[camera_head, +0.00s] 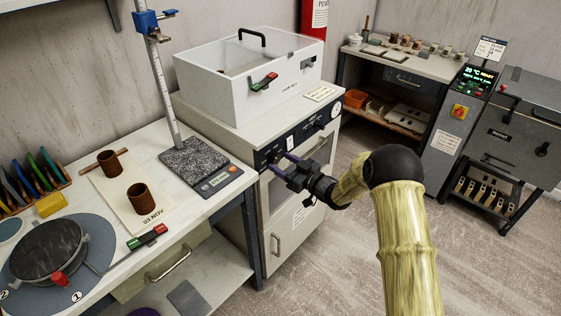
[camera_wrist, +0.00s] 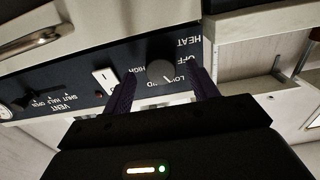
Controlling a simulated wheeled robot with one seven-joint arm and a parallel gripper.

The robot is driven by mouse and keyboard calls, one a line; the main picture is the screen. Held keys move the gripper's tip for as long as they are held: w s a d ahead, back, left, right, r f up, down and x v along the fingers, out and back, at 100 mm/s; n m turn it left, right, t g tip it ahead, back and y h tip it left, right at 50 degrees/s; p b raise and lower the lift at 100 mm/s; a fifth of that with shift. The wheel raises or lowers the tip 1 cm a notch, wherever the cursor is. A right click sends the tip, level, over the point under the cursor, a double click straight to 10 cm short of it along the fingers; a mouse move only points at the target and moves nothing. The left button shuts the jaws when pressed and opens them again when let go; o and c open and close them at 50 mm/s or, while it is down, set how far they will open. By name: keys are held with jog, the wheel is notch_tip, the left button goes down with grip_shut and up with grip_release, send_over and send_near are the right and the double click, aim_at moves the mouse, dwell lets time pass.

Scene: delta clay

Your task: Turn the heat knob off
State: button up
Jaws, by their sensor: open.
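A pale mark shows on the knob's lower right in that view, on the side of LOW and MED. My gripper (camera_wrist: 163,78) is open, with one purple finger on each side of the knob. I cannot tell whether the fingers touch it. In the head view, my gripper (camera_head: 281,163) reaches the panel's left end, and the knob is small and partly hidden there.
A white switch (camera_wrist: 105,80) sits beside the knob, and the vent knob (camera_wrist: 33,101) is farther along. The worktable (camera_head: 185,205) with a scale and clay pieces is at the left.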

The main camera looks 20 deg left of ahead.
jog(key=shift+x, duration=0.75)
jog(key=c, duration=1)
